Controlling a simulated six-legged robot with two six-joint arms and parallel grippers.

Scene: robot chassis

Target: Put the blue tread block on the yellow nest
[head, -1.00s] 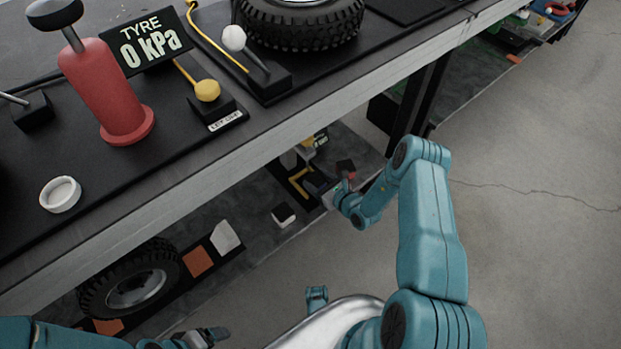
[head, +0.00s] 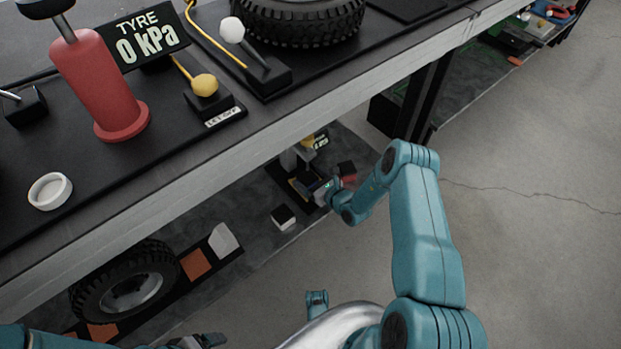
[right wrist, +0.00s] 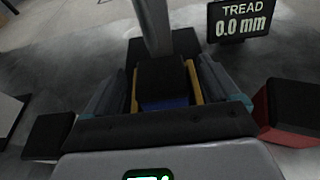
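The blue tread block (right wrist: 165,88) has a dark top and a blue side, and it stands between two yellow strips of the yellow nest (right wrist: 194,83) in the right wrist view. Whether it is fully seated I cannot tell. My right gripper (right wrist: 163,92) has its fingers apart on either side of the block and strips, with gaps to the block. In the head view the right gripper (head: 324,190) is small, on the lower shelf beside a bluish patch. My left gripper (head: 207,341) is at the bottom edge, too unclear to judge.
A red and black block (right wrist: 287,110) is close to the right finger. A white and black block (head: 283,217) lies to the left on the shelf. A grey post (right wrist: 152,25) and a TREAD 0.0 mm display (right wrist: 242,19) stand beyond. The bench edge (head: 200,170) overhangs the shelf.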

